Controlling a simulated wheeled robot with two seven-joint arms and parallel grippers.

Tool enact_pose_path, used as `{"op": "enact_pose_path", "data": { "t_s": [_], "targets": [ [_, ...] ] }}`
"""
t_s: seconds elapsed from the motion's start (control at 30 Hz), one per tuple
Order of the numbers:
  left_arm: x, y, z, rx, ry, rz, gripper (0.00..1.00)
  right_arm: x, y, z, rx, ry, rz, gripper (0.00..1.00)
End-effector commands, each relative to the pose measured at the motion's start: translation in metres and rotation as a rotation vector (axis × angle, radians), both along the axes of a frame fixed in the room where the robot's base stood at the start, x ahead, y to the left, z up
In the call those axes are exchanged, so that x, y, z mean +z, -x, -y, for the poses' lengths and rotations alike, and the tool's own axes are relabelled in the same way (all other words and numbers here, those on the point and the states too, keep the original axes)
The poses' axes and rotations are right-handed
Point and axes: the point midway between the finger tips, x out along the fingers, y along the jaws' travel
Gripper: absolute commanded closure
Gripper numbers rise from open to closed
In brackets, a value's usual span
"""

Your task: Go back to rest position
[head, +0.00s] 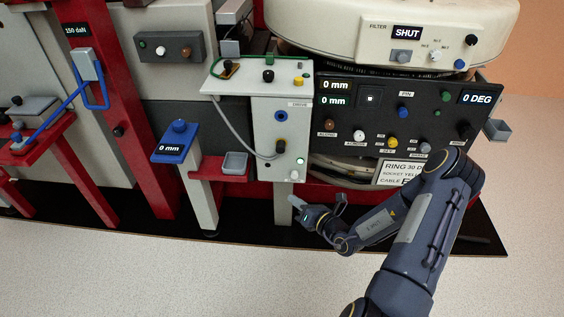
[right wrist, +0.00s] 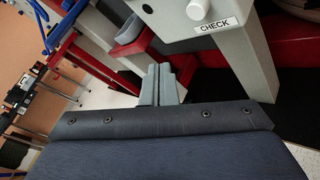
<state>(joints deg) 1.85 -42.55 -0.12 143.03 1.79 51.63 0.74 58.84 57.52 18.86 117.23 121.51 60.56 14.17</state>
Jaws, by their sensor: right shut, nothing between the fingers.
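My right arm (head: 407,238) reaches in from the lower right of the head view. Its gripper (head: 293,203) is low in front of the machine, just below the white drive box (head: 281,130). The fingers are together and empty; in the right wrist view the grey fingers (right wrist: 158,84) point up the picture, side by side. My left gripper does not show.
A dark control panel (head: 406,125) with several knobs is above my right forearm. A blue-topped stand (head: 175,142) reading 0 mm and a grey cup (head: 235,162) are left of the gripper. The pale floor (head: 200,275) in front is clear.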

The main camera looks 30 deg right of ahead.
Motion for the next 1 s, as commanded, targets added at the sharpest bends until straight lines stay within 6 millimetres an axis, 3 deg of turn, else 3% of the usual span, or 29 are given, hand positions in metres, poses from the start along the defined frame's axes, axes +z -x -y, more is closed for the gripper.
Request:
{"op": "enact_pose_path", "data": {
  "t_s": [0.17, 0.27, 0.37, 0.47, 0.6, 0.73, 0.87, 1.0],
  "targets": [
    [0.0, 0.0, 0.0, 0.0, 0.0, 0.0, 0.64, 0.001, 0.0, 0.0, 0.002, 0.002, 0.002, 1.0],
    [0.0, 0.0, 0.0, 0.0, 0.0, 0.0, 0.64, 0.014, -0.002, -0.007, 0.048, 0.042, 0.029, 1.0],
    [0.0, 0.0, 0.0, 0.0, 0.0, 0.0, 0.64, 0.05, -0.003, -0.029, 0.185, 0.158, 0.108, 1.0],
    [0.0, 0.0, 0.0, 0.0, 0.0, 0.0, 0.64, 0.103, 0.008, -0.069, 0.416, 0.365, 0.239, 1.0],
    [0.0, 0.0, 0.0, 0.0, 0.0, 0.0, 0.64, 0.164, 0.052, -0.126, 0.771, 0.709, 0.446, 1.0],
    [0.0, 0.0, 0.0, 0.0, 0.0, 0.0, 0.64, 0.197, 0.106, -0.16, 1.063, 1.045, 0.628, 1.0],
    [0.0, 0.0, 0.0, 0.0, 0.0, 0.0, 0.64, 0.213, 0.161, -0.172, 1.311, 1.399, 0.792, 1.0],
    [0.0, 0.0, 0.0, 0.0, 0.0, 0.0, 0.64, 0.218, 0.206, -0.163, 1.504, 1.759, 0.925, 1.0]
  ]
}}
